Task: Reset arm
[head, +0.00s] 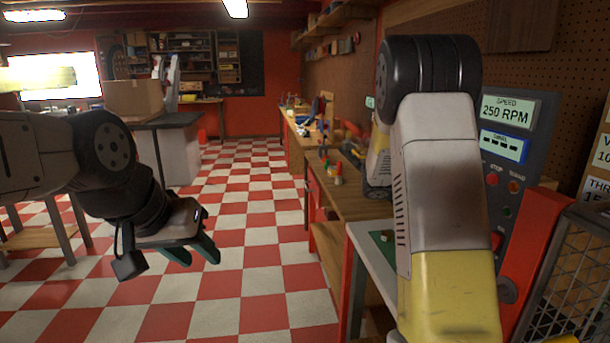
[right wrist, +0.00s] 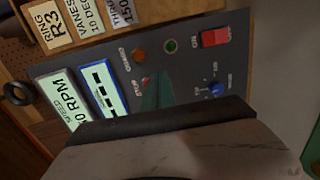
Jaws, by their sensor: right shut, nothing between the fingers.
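My left gripper (head: 202,256) hangs over the checkered floor at the left of the head view, its two dark green fingers apart and empty. My right arm fills the right of the head view and hides its gripper there. In the right wrist view the right gripper (right wrist: 157,91) shows as closed green fingers in front of the grey control panel (right wrist: 190,62), near the STOP label. Whether they touch the panel is unclear. The panel also shows in the head view (head: 546,115), with a display (head: 507,108) reading 250 RPM.
A red-framed mesh guard (head: 565,275) stands close right of my right arm. The panel carries a red switch (right wrist: 215,38) and a blue knob (right wrist: 213,89). A wooden bench (head: 352,205) runs along the right wall. A cardboard box (head: 135,97) sits at the back left. The middle floor is clear.

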